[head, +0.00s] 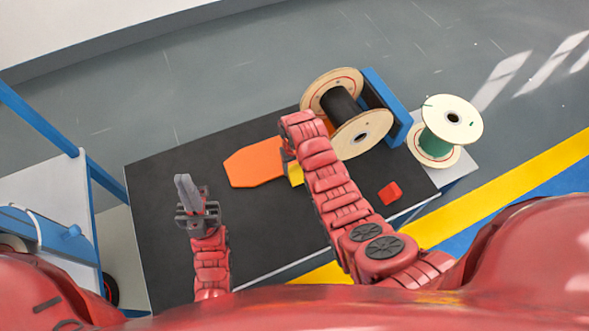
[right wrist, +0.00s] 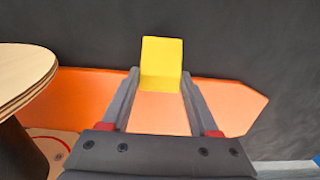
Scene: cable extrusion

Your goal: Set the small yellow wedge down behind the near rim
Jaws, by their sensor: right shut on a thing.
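The small yellow wedge (right wrist: 162,62) is between the fingertips of my right gripper (right wrist: 160,82) in the right wrist view, and the gripper is shut on it. In the head view a part of the wedge (head: 295,174) shows beside my right wrist, at the right end of the orange board. I cannot tell whether it touches the board. The spool with black cable lies to the right, its near rim (head: 362,136) a pale wooden disc; this disc also shows at left in the right wrist view (right wrist: 22,80). My left gripper (head: 187,186) is above the mat, its finger gap unclear.
The orange board (head: 252,166) lies flat on the black table (head: 165,215). A red block (head: 389,193) lies near the table's right edge. A green-cored spool (head: 437,140) stands further right. The table's left part is free.

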